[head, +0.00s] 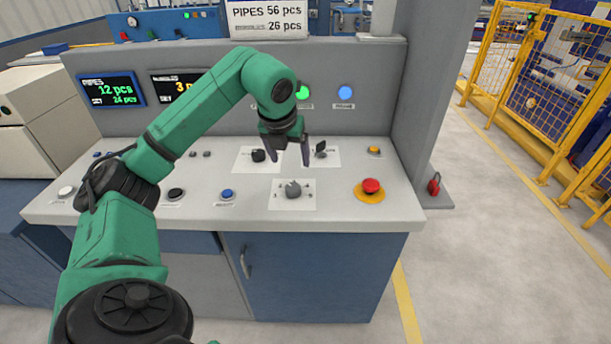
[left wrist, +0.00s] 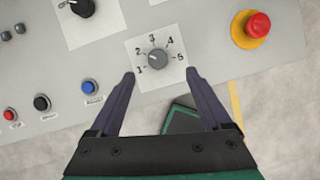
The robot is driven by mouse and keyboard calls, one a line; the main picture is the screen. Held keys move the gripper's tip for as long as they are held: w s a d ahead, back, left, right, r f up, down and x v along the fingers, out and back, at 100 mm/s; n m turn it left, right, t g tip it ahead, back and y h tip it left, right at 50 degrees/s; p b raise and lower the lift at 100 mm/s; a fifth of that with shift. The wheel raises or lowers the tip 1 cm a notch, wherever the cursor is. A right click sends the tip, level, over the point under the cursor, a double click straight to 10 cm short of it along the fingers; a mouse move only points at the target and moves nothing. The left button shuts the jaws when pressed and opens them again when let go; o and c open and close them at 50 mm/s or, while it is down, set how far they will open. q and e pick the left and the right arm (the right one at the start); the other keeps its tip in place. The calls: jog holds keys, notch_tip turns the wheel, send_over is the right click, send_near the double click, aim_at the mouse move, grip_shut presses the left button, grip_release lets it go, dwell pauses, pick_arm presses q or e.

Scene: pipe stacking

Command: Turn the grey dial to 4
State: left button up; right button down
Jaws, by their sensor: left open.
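The grey dial (head: 293,189) sits on a white plate on the console top. In the left wrist view the dial (left wrist: 158,59) is ringed by the numbers 1 to 5, and its pointer is too small to read surely. My left gripper (head: 290,154) is open and empty, pointing down above the console, apart from the dial. In the left wrist view its two fingertips (left wrist: 160,74) are spread to either side of the dial's lower edge. My right gripper is not in view.
A red mushroom button (head: 371,186) on a yellow base stands right of the dial. A black knob (head: 258,155) and a black switch (head: 321,148) sit behind it. A blue button (head: 227,194) is to the left. The console top close around the dial is clear.

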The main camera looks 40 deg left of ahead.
aim_at(293, 186)
pick_arm(q)
jog(key=x, duration=0.3)
jog(key=s+p+x, duration=0.1)
jog(key=x, duration=0.5)
jog(key=shift+s+f, duration=0.25)
jog(key=shift+f, duration=0.25)
jog(key=shift+p+x, duration=0.3)
jog(key=shift+x, duration=0.75)
jog(key=shift+s, duration=0.1)
jog(key=c, duration=0.4)
grip_shut()
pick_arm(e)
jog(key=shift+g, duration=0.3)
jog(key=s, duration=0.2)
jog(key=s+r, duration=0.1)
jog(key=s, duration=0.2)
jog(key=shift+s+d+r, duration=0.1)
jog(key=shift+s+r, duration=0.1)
